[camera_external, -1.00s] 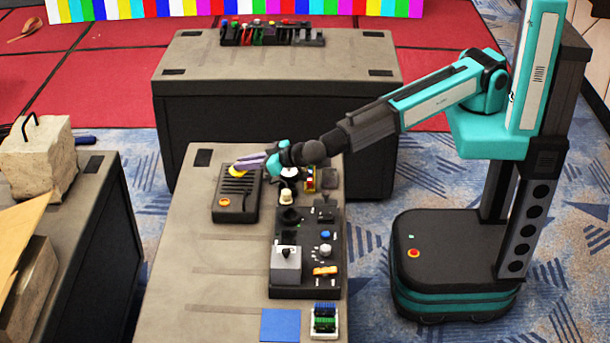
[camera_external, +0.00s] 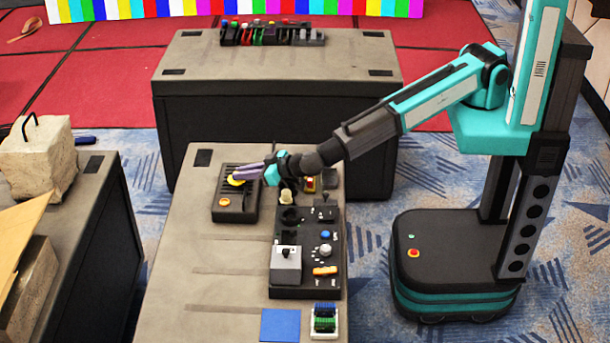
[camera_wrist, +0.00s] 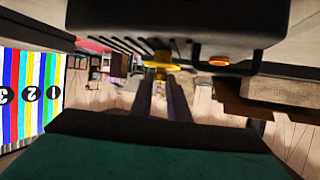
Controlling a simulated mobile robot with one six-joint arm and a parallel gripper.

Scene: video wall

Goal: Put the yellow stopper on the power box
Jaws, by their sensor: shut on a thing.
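The power box appears to be the black box (camera_external: 236,207) with slots and an orange button, on the near table. It fills the top of the wrist view (camera_wrist: 150,14). The yellow stopper (camera_external: 234,182) is at the tips of my gripper (camera_external: 242,176), over the slotted part of that box. In the wrist view the stopper (camera_wrist: 165,60) is between my fingertips (camera_wrist: 160,82), which are shut on it. Its upper end is close to the box's face; I cannot tell whether they touch.
A black control panel (camera_external: 308,240) with knobs and a grey lever block (camera_external: 286,265) stands nearer on the same table. A cream knob (camera_external: 285,196) is close to my gripper. A blue square (camera_external: 280,325) lies at the front. The table's left side is clear.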

